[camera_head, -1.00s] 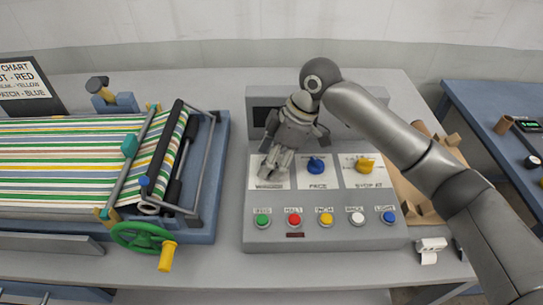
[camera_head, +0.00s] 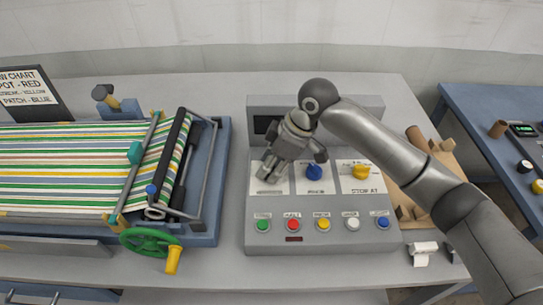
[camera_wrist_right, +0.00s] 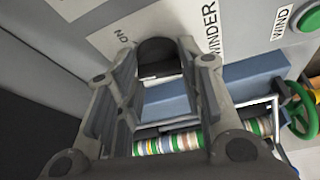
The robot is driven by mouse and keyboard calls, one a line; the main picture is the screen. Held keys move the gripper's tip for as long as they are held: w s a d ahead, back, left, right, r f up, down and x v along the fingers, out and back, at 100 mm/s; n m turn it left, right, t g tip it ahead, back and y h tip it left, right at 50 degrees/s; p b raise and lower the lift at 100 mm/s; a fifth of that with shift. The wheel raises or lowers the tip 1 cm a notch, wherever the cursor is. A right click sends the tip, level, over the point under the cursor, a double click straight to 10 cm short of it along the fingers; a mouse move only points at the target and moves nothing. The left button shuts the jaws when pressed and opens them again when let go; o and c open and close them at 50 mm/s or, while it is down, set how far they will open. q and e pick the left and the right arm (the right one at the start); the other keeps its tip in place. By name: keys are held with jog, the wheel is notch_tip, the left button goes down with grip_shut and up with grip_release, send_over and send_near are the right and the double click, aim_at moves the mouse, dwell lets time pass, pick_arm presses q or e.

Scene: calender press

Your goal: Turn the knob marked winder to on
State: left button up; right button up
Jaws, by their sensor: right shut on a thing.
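The grey control panel (camera_head: 320,243) stands on the table, with a row of knobs on white labels. My right gripper (camera_head: 269,172) is at its left knob and hides that knob in the head view. In the right wrist view, my gripper (camera_wrist_right: 155,68) is shut on a dark winder knob (camera_wrist_right: 158,50), which shows between the fingers. The WINDER label (camera_wrist_right: 210,28) is beside it, and a small ON mark (camera_wrist_right: 122,36) is on the other side. The knob's pointing direction is hidden. My left gripper is not in view.
To the right are a blue knob (camera_head: 314,172) and a yellow knob (camera_head: 360,171). Below is a row of coloured buttons, with a green button (camera_head: 263,225) nearest. The striped press (camera_head: 75,165) with a green handwheel (camera_head: 150,242) stands at the left.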

jog(key=m+p, duration=0.2)
jog(key=p, duration=0.1)
jog(key=m+t+h+p, duration=0.1)
jog(key=m+p, duration=0.2)
jog(key=p, duration=0.1)
jog(key=m+t+p, duration=0.1)
jog(key=m+p, duration=0.1)
jog(key=p, duration=0.2)
jog(key=shift+s+a+r+m+h, duration=0.2)
jog(key=shift+r+m+h, duration=0.1)
jog(key=shift+m, duration=0.1)
jog(key=shift+f+m+t+h+p, duration=0.25)
jog(key=shift+m+t+p, duration=0.25)
jog(key=shift+m+p, duration=0.55)
jog(key=o, duration=1)
jog(key=shift+d, duration=0.1)
jog(key=v, duration=1.2)
